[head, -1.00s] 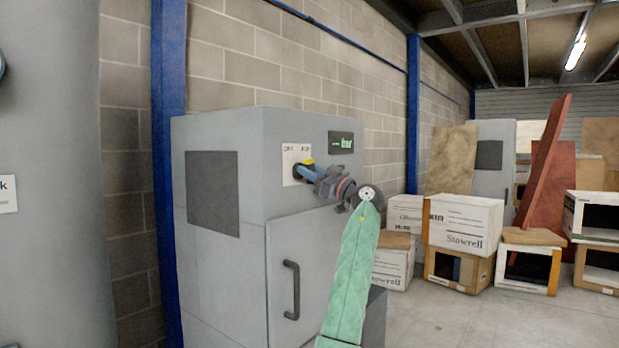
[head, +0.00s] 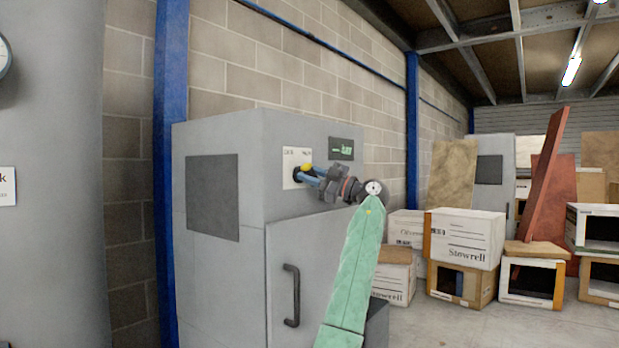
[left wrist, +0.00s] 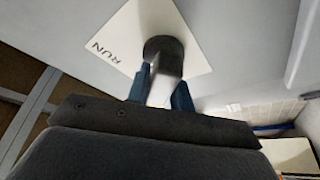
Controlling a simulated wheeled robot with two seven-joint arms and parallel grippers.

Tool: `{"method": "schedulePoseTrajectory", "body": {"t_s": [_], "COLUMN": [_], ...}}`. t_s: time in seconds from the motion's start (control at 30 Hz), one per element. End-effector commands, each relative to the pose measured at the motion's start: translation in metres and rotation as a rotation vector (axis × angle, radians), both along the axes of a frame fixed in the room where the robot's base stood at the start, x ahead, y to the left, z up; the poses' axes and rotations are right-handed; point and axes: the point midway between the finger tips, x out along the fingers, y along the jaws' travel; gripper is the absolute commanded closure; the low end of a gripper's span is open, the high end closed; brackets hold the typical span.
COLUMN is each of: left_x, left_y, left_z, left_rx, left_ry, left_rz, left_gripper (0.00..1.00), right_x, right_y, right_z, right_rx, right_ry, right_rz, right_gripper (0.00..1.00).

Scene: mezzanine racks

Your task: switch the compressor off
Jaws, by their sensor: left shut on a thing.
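The compressor is a grey cabinet (head: 205,275) with a dark panel on its side and a black door handle (head: 292,295). On its upper front is a white switch plate (head: 290,158) with a yellow part showing just above my fingers. In the left wrist view the plate (left wrist: 118,38) reads RUN at its left, and a dark round switch hub (left wrist: 164,48) carries a pale lever (left wrist: 160,92). My left gripper (head: 308,176) is shut on this lever, with a blue finger on each side. Its fingers hide part of the switch. My right gripper is out of view.
A small dark display (head: 341,148) sits right of the switch plate. A blue post (head: 170,130) stands left of the cabinet. White and brown boxes (head: 465,240) and a leaning red board (head: 540,185) stand at the right. Some floor at lower right is clear.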

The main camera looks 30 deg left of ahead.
Motion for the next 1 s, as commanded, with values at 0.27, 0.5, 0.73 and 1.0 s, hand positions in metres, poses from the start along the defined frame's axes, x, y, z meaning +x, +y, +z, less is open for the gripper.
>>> {"method": "schedulePoseTrajectory", "body": {"t_s": [0.27, 0.5, 0.73, 1.0], "left_x": [0.000, 0.000, 0.000, 0.004], "left_y": [0.000, 0.000, -0.001, -0.019], "left_z": [-0.002, -0.001, 0.000, -0.005], "left_rx": [-0.002, -0.001, -0.001, 0.001], "left_ry": [-0.001, 0.000, 0.000, 0.000], "left_rz": [0.001, 0.000, 0.001, -0.001], "left_gripper": [1.00, 0.56, 0.56, 0.56], "right_x": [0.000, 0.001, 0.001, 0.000], "right_y": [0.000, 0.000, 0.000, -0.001], "right_z": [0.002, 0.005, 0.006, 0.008], "right_rx": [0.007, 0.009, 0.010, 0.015], "right_ry": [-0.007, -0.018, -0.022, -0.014], "right_rz": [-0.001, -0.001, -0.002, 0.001], "right_gripper": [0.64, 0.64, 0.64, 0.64]}}
